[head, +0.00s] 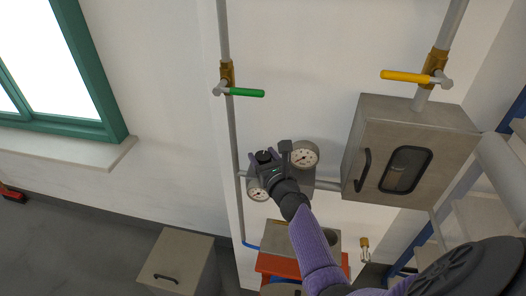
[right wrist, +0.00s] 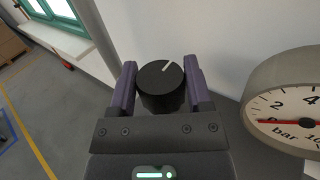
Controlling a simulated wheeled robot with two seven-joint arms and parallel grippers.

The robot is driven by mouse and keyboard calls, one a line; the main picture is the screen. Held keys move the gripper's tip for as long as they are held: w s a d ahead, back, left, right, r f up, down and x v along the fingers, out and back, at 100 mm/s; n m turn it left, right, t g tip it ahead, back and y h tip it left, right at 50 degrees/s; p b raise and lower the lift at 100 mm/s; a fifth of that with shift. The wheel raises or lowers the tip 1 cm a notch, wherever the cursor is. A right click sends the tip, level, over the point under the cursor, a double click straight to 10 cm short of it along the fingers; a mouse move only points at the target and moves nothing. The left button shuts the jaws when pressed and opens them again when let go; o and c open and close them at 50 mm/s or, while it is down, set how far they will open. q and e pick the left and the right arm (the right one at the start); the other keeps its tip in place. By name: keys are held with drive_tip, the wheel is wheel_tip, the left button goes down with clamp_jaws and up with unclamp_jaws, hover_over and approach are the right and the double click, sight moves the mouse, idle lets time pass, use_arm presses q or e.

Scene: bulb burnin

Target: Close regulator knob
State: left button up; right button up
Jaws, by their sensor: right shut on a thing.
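The regulator knob (right wrist: 161,86) is a black ridged cylinder with a white pointer line on its face, in the right wrist view. In that view the line points up and to the right. My right gripper (right wrist: 156,90) has its two purple-grey fingers on either side of the knob, shut on it. In the head view my right gripper (head: 265,160) is at the regulator between two round gauges and covers much of it; the dark knob top (head: 263,156) shows. My left gripper is not in view.
A white gauge (head: 304,155) is right of the gripper and a second gauge (head: 258,191) is below it. A grey cabinet (head: 408,150) with a dark window stands to the right. A green-handled valve (head: 245,92) and a yellow-handled valve (head: 411,76) are above.

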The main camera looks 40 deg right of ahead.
drive_tip(key=o, duration=1.3)
drive_tip(key=s, duration=0.3)
drive_tip(key=s+a, duration=0.1)
drive_tip(key=s, duration=0.2)
drive_tip(key=s+a, duration=0.1)
drive_tip(key=s, duration=0.2)
drive_tip(key=shift+s+p, duration=0.35)
drive_tip(key=shift+p, duration=0.05)
